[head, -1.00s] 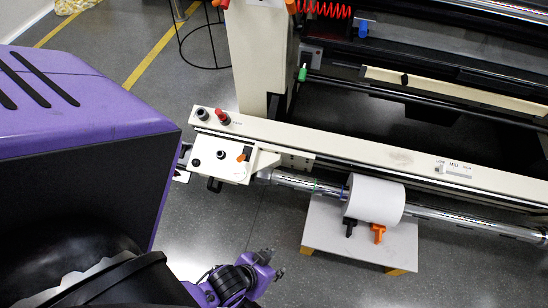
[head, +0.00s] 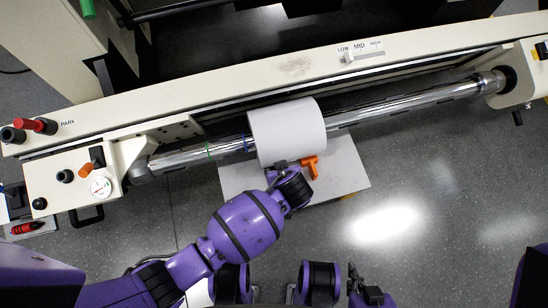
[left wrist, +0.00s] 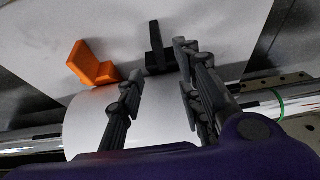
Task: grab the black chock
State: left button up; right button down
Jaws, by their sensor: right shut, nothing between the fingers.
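The black chock (left wrist: 156,48) lies on the white board beside the white roll in the left wrist view. In the head view I cannot tell it apart from my dark left gripper (head: 281,168), which is over that spot by the roll's near side. In the left wrist view the left gripper (left wrist: 158,68) is open, its fingers spread over the roll with the chock ahead between the tips; contact is unclear. My right gripper (head: 364,288) is shut and empty, low in the head view, well away from the roll.
An orange chock (head: 310,166) sits just right of the black one in the head view and shows in the left wrist view (left wrist: 91,65). The white roll (head: 287,131) is on a chrome shaft (head: 405,104). The white board (head: 342,168) lies below. Floor to the right is clear.

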pick_arm(q)
jog(key=shift+b+x, duration=0.35)
jog(key=shift+x, duration=0.5)
jog(key=b+x, duration=0.2)
jog(key=x, duration=0.1)
jog(key=shift+w+a+f, duration=0.1)
jog(key=shift+w+f, duration=0.05)
jog(key=shift+f, duration=0.15)
jog(key=shift+w+f, duration=0.15)
jog(key=shift+f, duration=0.05)
jog(key=shift+w+r, duration=0.1)
